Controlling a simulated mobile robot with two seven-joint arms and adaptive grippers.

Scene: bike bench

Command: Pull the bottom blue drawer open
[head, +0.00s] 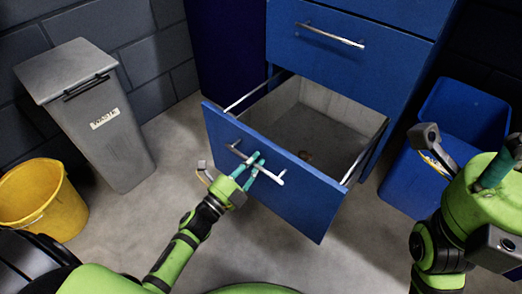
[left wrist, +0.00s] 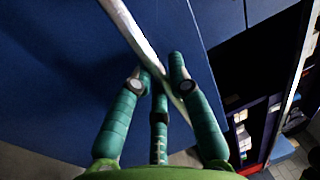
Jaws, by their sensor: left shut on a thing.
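The bottom blue drawer (head: 292,195) is pulled well out of the cabinet, and its grey inside is visible. Its metal bar handle (head: 238,150) runs across the front panel. My left gripper (head: 253,170) is at the middle of the handle, with its teal fingers closed around the bar. In the left wrist view the handle (left wrist: 130,30) passes between the fingers of the left gripper (left wrist: 162,70), close to the blue drawer front (left wrist: 60,80). My right gripper (head: 432,150) is raised at the right edge, away from the drawer; its finger state is unclear.
A closed upper drawer with a handle (head: 330,35) is above. A blue bin (head: 465,120) stands right of the cabinet, behind my right arm. A grey lidded bin (head: 100,125) and yellow bucket (head: 42,195) stand at left. Some floor (head: 165,180) between them is clear.

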